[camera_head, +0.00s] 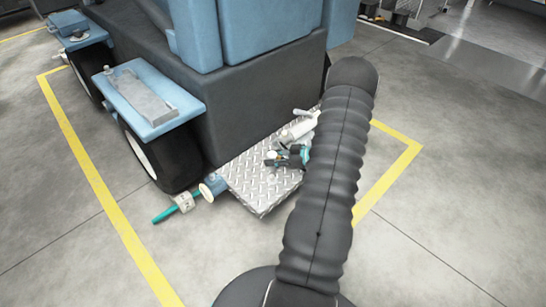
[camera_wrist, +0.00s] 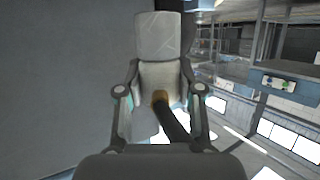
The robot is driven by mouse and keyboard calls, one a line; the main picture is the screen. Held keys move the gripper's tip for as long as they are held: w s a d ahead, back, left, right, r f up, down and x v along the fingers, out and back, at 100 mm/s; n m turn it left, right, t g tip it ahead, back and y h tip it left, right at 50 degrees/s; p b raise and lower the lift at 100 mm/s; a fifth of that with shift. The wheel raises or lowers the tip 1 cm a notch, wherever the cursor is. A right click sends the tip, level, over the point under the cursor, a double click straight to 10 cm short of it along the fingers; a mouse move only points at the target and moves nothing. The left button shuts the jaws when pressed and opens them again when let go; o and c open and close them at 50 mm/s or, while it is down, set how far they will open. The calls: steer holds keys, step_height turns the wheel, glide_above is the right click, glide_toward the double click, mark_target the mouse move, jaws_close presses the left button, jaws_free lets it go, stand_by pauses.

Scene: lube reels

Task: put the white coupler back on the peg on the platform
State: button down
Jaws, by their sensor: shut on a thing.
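In the wrist view, my gripper (camera_wrist: 160,82) is shut on the white coupler (camera_wrist: 158,38), with a finger on each side of it. The coupler is a pale block with a rounded lower body. A dark hose (camera_wrist: 176,125) with an orange-brown ring runs from its lower end. In the head view, the metal tread-plate platform (camera_head: 247,188) lies at the foot of the blue and dark machine. My arm covers its right part. A small dark and teal shape over the platform may be my gripper; I cannot tell. I cannot make out the peg clearly.
A white fitting with a handle (camera_head: 303,127) is at the platform's back, partly behind my arm. A teal-handled nozzle (camera_head: 178,206) is at its left. A black wheel (camera_head: 160,157) under a blue fender stands further left. Open floor with yellow lines (camera_head: 392,170) surrounds the machine.

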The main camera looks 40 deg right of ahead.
mark_target(273, 176)
steer(key=shift+f+b, duration=1.7)
steer(key=shift+f, duration=1.6)
steer(key=c, duration=0.7)
jaws_free()
steer(key=v, duration=1.2)
steer(key=shift+f, duration=0.1)
